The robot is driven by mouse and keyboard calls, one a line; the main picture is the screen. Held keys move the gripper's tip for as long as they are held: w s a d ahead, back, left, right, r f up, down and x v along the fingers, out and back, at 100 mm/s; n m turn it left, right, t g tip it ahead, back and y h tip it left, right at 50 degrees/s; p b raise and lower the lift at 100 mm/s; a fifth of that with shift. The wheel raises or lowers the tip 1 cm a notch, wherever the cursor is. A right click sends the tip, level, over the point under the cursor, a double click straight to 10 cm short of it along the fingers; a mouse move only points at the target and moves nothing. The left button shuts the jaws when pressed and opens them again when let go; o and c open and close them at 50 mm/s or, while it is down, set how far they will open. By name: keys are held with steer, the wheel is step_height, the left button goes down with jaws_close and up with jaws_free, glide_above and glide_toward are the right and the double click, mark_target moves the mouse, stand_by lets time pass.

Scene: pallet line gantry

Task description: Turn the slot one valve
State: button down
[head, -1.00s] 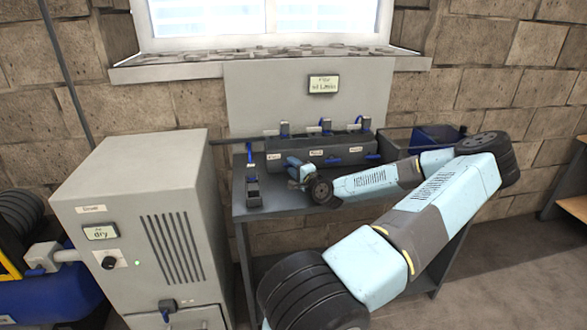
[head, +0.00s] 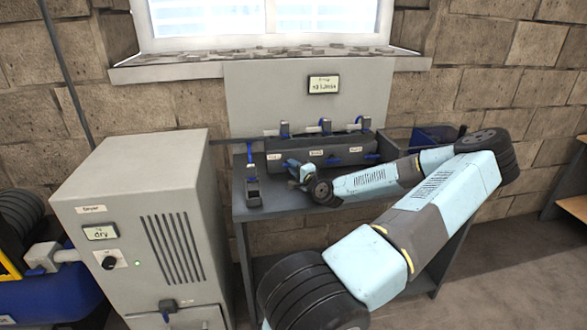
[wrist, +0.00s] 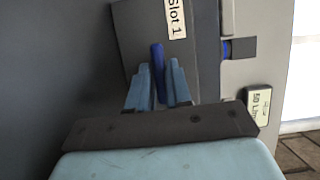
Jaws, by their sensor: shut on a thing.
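The slot one valve has a blue lever handle (wrist: 158,68), seen in the wrist view just below a white "Slot 1" label (wrist: 175,17). My gripper (wrist: 158,82) is shut on this lever, with one light blue finger on each side of it. In the head view my gripper (head: 296,170) is at the left end of the dark manifold block (head: 345,143) on the bench. The gripper and my arm hide the slot one lever there. Another blue lever (head: 333,160) shows at the middle of the block.
A grey panel with a small display (head: 323,84) stands behind the manifold. A grey dryer cabinet (head: 140,210) is left of the bench (head: 270,210). A blue bin (head: 435,135) sits at the right, behind my arm.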

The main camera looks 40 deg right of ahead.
steer(key=shift+n+g, duration=0.3)
steer(key=shift+n, duration=0.3)
steer(key=shift+w+a+r+n+g, duration=0.15)
steer(key=shift+n+g, duration=0.35)
steer(key=shift+n, duration=0.6)
steer(key=n+g, duration=0.1)
steer(key=n, duration=0.1)
steer(key=n+g+h, duration=0.1)
steer(key=n, duration=0.1)
steer(key=shift+w+r, duration=0.1)
steer(key=shift+r, duration=0.05)
steer(key=n+h, duration=0.1)
steer(key=n, duration=0.1)
steer(key=n+g, duration=0.1)
steer(key=shift+a+n+g+h, duration=0.2)
steer(key=shift+n+g+h, duration=0.1)
steer(key=shift+n+h, duration=0.1)
steer(key=shift+n+g+h, duration=0.6)
steer(key=shift+n+h, duration=0.1)
steer(key=shift+n, duration=0.3)
steer(key=c, duration=1.1)
jaws_free()
